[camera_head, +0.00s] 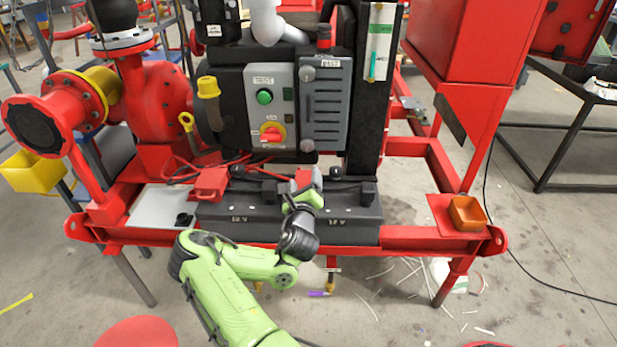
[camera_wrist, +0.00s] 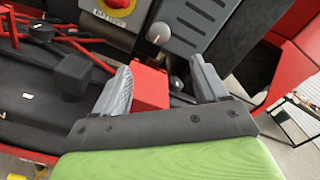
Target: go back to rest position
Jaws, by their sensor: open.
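My green arm reaches up from the bottom of the head view to the black battery boxes (camera_head: 345,226) on the red skid frame. My gripper (camera_wrist: 160,80) is open in the wrist view, its two grey fingers apart. A red block (camera_wrist: 151,88) shows between and behind the fingers; I cannot tell whether they touch it. The same red block (camera_head: 303,178) shows just beyond my wrist in the head view. In the head view the fingers are mostly hidden by my wrist.
A control panel with a red and yellow switch (camera_head: 271,132) stands close above. A red pump (camera_head: 160,100) is at left, and an orange bin (camera_head: 467,213) sits on the frame's right corner. Red cables (camera_head: 235,165) lie left of my gripper. Open floor (camera_head: 540,240) is at right.

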